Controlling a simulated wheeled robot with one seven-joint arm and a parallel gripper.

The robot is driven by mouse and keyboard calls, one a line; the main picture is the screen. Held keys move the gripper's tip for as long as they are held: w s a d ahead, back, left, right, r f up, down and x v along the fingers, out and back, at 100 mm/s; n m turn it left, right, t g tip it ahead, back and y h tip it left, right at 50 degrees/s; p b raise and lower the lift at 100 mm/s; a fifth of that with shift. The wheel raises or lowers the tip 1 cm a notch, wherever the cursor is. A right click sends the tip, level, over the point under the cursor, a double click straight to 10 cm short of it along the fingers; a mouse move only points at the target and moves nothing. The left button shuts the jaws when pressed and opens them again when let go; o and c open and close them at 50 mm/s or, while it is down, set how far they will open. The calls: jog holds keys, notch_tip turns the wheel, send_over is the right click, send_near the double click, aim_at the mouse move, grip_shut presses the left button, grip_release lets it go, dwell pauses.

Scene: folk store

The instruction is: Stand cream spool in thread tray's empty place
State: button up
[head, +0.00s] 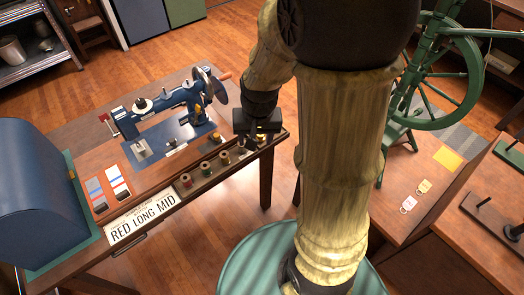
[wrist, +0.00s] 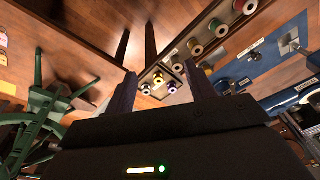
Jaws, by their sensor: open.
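The thread tray (head: 176,190) is a narrow dark strip along the table's front edge, with several spools standing in a row. A pale-topped spool (wrist: 177,67) and a purple-ringed spool (wrist: 158,79) show between the fingers. I cannot tell for sure which spool is cream, or where the empty place is.
A blue sewing machine (head: 170,115) stands behind the tray. A blue domed case (head: 40,195) is at left. A green spinning wheel (head: 440,80) stands right of my arm.

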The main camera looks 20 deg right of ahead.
jog(key=s+n, duration=0.3)
jog(key=s, duration=0.3)
jog(key=shift+a+r+t, duration=0.15)
jog(key=shift+r+t, duration=0.25)
jog(key=c, duration=0.3)
jog(key=shift+c, duration=0.5)
